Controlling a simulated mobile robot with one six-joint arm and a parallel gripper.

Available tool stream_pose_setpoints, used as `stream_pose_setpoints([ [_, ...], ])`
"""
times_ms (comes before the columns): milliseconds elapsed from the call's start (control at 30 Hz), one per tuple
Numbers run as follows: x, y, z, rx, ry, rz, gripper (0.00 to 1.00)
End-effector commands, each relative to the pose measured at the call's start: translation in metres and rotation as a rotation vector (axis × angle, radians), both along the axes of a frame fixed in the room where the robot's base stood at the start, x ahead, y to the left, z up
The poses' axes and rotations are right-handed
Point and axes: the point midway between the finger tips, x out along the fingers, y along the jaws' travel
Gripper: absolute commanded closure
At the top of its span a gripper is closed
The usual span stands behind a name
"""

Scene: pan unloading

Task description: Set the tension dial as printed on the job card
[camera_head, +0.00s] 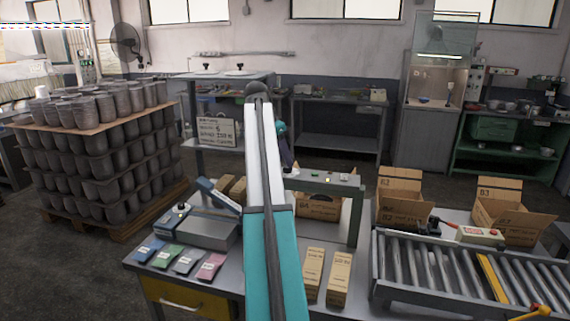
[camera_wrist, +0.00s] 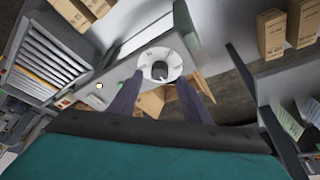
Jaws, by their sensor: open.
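A round white dial (camera_wrist: 161,57) with a dark centre knob (camera_wrist: 159,70) sits on a grey panel in the wrist view. My gripper (camera_wrist: 160,80) is open, with one dark finger to each side of the dial's near edge. I cannot tell whether the fingers touch it. The dial's marks are too small to read. In the head view my gripper (camera_head: 284,150) is over the left end of the raised grey panel (camera_head: 325,181), partly behind my arm, and the dial is hidden. A white card with dark print (camera_head: 217,133), likely the job card, stands behind the bench; its lines are blurred.
Small buttons, one green (camera_wrist: 121,84), sit along the panel. A roller conveyor (camera_head: 440,270) and open cartons (camera_head: 403,190) are on the right. Stacked dark pots (camera_head: 100,150) stand left.

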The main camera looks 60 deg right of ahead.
Motion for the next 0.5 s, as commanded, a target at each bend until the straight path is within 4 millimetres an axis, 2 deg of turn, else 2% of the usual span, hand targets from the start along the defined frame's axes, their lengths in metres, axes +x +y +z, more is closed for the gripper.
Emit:
stream_pose_setpoints([
  [500,0.013,0.025,0.069,-0.001,0.000,0.000,0.57],
])
